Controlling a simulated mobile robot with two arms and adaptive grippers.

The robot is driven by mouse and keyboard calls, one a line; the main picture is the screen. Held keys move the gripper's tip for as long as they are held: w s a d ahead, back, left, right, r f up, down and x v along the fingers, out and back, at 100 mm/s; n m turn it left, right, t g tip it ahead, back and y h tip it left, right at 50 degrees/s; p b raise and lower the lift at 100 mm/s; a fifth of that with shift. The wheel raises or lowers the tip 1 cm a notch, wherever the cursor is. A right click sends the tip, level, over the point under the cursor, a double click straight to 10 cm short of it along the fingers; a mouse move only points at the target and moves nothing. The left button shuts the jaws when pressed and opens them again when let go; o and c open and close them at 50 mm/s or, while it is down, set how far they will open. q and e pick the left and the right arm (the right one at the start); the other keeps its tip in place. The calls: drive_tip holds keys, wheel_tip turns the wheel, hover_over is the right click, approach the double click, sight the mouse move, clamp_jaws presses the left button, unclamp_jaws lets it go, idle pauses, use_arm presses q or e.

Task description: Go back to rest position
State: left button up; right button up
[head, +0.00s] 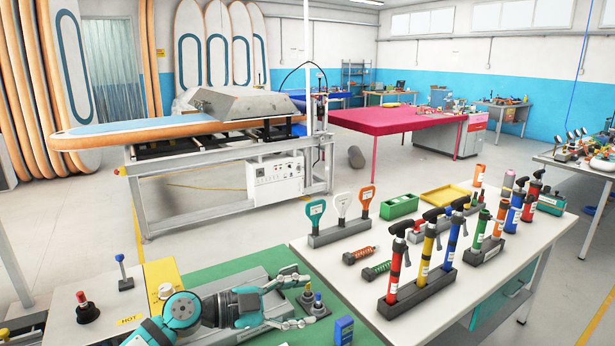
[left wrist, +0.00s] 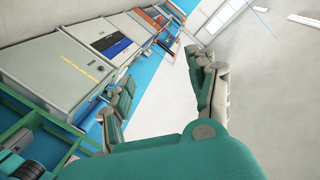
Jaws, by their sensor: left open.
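My left gripper (head: 302,299) reaches in low over the green-topped bench, its teal and dark arm coming from the bottom left. Its two fingers are spread apart with nothing held between them. In the left wrist view the open fingers (left wrist: 160,75) show empty, with pale floor or wall beyond the gap. Small knobbed fittings (head: 318,307) stand near the fingertips in the head view; whether they touch cannot be told. My right gripper is not in view.
A white table (head: 345,270) at right holds hand pumps (head: 427,250), shovel-like handles (head: 342,208) and a green box (head: 399,206). A blue item (head: 344,329) stands near my gripper. Further back are a board press (head: 240,104) and a magenta table (head: 385,121). Floor between is open.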

use_arm(q)
drive_tip(key=s+a+r+n+t+y, duration=0.1)
drive_tip(key=a+r+n+t+y, duration=0.3)
drive_tip(key=n+t, duration=0.8)
drive_tip(key=s+a+f+n+g+y, duration=0.1)
drive_tip(key=s+a+f+n+y, duration=0.25)
drive_tip(key=a+f+y, duration=0.25)
drive_tip(key=s+a+f+n+y, duration=0.2)
drive_tip(key=a+f+n+y, duration=0.2)
drive_tip(key=a+f+y, duration=0.15)
drive_tip(key=s+a+f+g, duration=0.2)
drive_tip(key=s+f+g, duration=0.55)
drive_tip(key=s, duration=0.65)
drive_tip(key=s+a+f+g, duration=0.2)
drive_tip(key=s+f+g, duration=0.5)
drive_tip(key=s, duration=0.6)
wheel_tip(320, 180, down, 30)
drive_tip(key=s+b, duration=0.2)
drive_tip(key=b, duration=0.1)
drive_tip(key=s+a+f+b, duration=0.1)
drive_tip(key=s+a+f, duration=0.1)
drive_tip(key=s+f, duration=1.4)
drive_tip(key=shift+a+f+m+g, duration=0.2)
drive_tip(key=shift+f+m+g, duration=0.2)
drive_tip(key=shift+f, duration=0.3)
